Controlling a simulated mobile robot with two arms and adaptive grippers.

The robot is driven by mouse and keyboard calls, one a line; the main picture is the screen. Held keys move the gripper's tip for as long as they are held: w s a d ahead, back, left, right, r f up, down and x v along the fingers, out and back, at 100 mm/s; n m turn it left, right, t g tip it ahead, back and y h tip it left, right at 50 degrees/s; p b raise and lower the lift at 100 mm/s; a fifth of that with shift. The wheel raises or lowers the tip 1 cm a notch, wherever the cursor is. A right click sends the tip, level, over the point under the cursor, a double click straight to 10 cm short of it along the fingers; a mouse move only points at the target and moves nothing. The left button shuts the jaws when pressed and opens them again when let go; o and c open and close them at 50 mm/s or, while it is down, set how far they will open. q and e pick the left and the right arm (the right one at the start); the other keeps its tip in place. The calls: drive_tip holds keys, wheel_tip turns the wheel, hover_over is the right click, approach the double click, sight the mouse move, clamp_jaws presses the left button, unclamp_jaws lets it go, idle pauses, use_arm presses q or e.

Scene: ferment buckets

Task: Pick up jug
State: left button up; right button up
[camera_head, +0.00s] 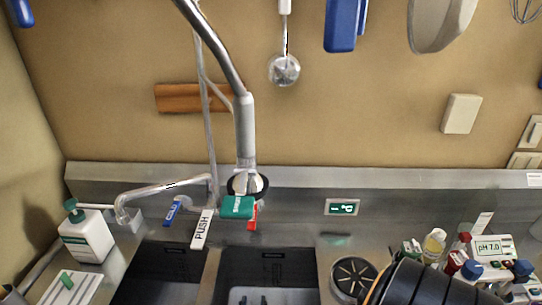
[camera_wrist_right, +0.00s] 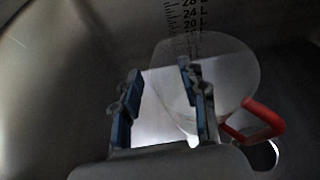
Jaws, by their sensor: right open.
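In the right wrist view, my right gripper (camera_wrist_right: 160,70) is open, with its two blue-padded fingers apart. A pale, translucent round vessel with a red handle (camera_wrist_right: 264,120) is beyond the fingers and to their right; it looks like the jug (camera_wrist_right: 236,64). The right finger overlaps the jug's left part in the picture. Whether it touches the jug I cannot tell. Nothing is clearly held. I cannot pick out the jug in the head view. My left gripper is not in view.
Dark volume marks (camera_wrist_right: 183,22) show on a grey wall behind the jug. In the head view, a tap (camera_head: 245,130) rises above dark sink basins. A soap bottle (camera_head: 84,235) stands left. Small bottles and a pH meter (camera_head: 491,247) crowd the right. A round drain (camera_head: 353,276) lies nearby.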

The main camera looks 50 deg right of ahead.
sight(254, 295)
drive_tip(key=shift+x, duration=1.55)
clamp_jaws()
drive_tip(key=shift+r, duration=0.1)
